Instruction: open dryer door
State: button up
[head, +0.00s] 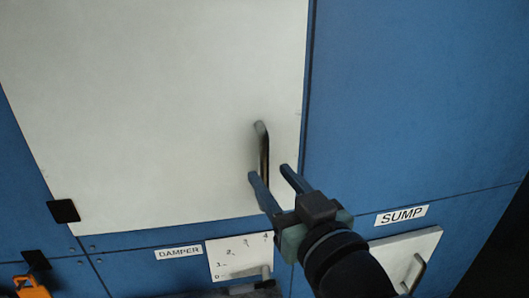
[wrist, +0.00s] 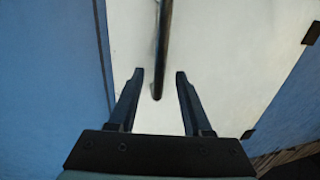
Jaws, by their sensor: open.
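The dryer door (head: 150,100) is a large white panel set in a blue cabinet, and it looks shut. Its dark bar handle (head: 263,150) stands upright near the door's lower right edge. My gripper (head: 269,171) is open at the handle's lower end, with its two fingers pointing at the door. In the wrist view the handle (wrist: 164,50) comes down from the top and its lower end shows between the two open fingertips (wrist: 160,75). I cannot tell whether either finger touches it. The door (wrist: 230,50) fills the middle of that view.
A black hinge block (head: 63,211) sits at the door's lower left corner. Below are a DAMPER label (head: 180,253), a white scale plate with a lever (head: 238,258), a SUMP label (head: 402,215) and a white sump panel with a handle (head: 410,255). An orange object (head: 31,287) is at lower left.

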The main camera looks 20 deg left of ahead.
aim_at(266, 169)
jog(key=shift+p+x, duration=0.6)
jog(key=shift+x, duration=1.45)
grip_shut()
